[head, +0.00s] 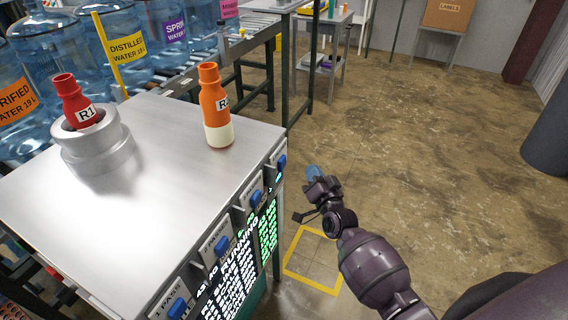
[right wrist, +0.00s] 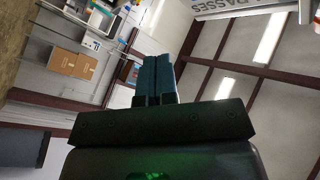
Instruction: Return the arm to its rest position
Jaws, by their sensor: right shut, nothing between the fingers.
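My right gripper (head: 314,174) is in the head view, right of the metal cabinet's front edge and above the floor. Its two blue fingers are together in the right wrist view (right wrist: 153,80), with nothing between them. The right arm comes in from the lower right. My left gripper is not in either view.
A metal cabinet (head: 180,185) has blue switches and lit green and white displays on its front. On top are a red bottle marked R1 (head: 72,92) in a grey ring holder (head: 98,150) and an orange bottle (head: 214,105). Large water jugs (head: 125,40) stand behind.

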